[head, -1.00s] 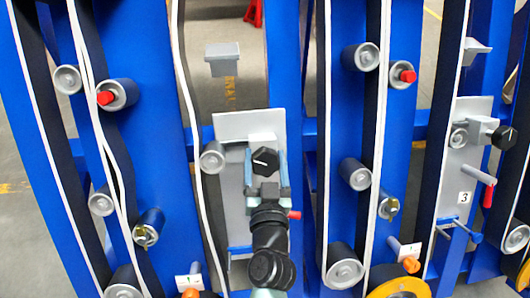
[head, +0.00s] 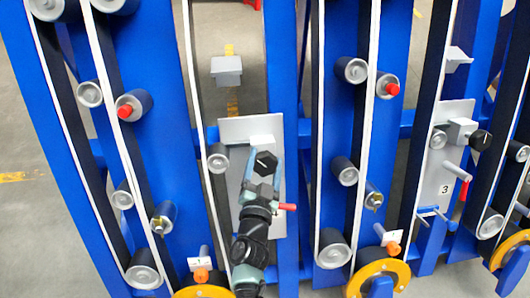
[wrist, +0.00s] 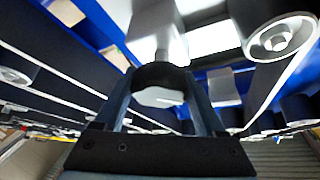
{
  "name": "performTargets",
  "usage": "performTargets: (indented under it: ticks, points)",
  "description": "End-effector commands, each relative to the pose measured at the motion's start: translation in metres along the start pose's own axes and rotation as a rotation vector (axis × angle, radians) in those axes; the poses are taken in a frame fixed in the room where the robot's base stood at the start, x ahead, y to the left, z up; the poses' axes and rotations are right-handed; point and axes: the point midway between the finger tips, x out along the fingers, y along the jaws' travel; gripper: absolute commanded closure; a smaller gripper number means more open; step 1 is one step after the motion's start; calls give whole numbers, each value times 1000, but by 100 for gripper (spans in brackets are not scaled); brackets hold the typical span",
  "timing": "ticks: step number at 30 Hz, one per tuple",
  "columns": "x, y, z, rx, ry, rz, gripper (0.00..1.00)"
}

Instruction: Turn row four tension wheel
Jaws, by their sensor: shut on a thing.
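A black knob-like wheel (head: 265,163) with a white mark sticks out of a white block on a grey plate (head: 237,132) in the middle of the head view. My gripper (head: 264,168) is shut on this wheel, with one finger on each side. In the wrist view the dark wheel (wrist: 163,77) sits between the two fingers (wrist: 168,95), with the pale block behind it. No number is readable on this plate; my arm covers part of it.
Blue uprights, belts and grey rollers (head: 218,157) flank the wheel closely. A red-tipped rod (head: 288,207) sticks out beside my wrist.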

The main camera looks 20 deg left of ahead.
Motion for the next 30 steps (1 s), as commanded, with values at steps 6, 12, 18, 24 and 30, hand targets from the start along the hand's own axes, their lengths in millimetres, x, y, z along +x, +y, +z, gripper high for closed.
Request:
performTargets:
  ticks: [6, 12, 18, 24, 30]
  points:
    - [0, -5, -7, 118, -4, 69, 83]
    - [0, -3, -5, 228, -3, 134, 83]
    - [0, -2, -3, 316, -2, 185, 83]
    - [0, 0, -1, 366, -1, 213, 83]
    - [0, 1, 0, 384, -1, 223, 83]
